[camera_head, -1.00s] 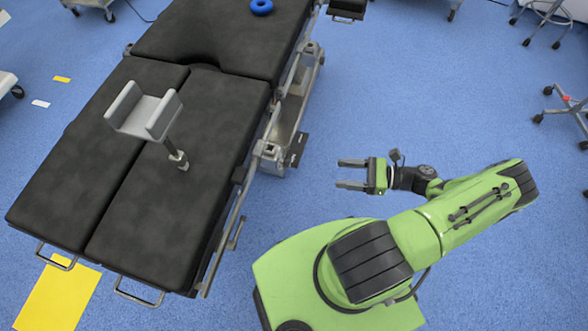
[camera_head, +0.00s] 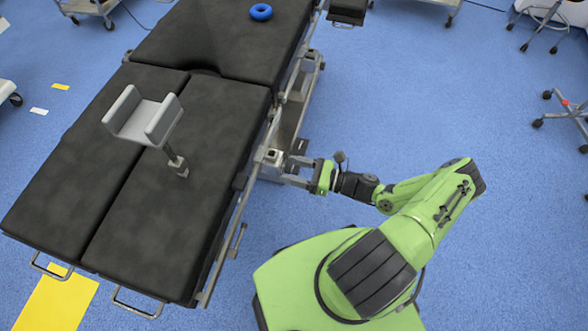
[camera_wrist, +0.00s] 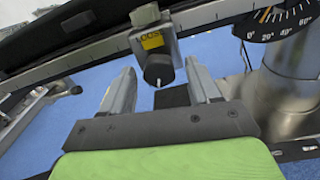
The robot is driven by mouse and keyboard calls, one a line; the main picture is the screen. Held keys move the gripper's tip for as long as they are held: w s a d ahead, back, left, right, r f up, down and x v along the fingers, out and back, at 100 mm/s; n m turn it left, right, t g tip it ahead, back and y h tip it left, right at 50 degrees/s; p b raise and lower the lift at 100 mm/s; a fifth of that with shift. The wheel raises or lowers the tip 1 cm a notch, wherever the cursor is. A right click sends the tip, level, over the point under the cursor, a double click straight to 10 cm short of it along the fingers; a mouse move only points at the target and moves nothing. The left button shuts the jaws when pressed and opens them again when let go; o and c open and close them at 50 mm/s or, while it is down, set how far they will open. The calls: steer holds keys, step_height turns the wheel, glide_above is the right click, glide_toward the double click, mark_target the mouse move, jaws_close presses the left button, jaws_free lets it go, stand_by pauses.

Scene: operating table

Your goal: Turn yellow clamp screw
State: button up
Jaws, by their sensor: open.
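In the wrist view a metal clamp block (camera_wrist: 153,38) sits on the table's side rail. It bears a yellow label (camera_wrist: 152,41) that seems to read LOOSE, and a black knob (camera_wrist: 158,70) with a white mark below it. My gripper (camera_wrist: 160,68) is open, with one finger on each side of the knob; I see gaps between the fingers and the knob. In the head view my gripper (camera_head: 290,170) is at the right side of the table, at the clamp block (camera_head: 272,156). The fingertips partly merge with the rail there.
The black operating table (camera_head: 160,220) fills the left. A grey trough-shaped support (camera_head: 143,118) with a metal post stands over it, and a blue ring (camera_head: 261,12) lies at the far end. In the wrist view a degree dial (camera_wrist: 280,22) and metal column are at right.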

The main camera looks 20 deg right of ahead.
steer(key=c, duration=1)
steer(key=shift+c, duration=0.2)
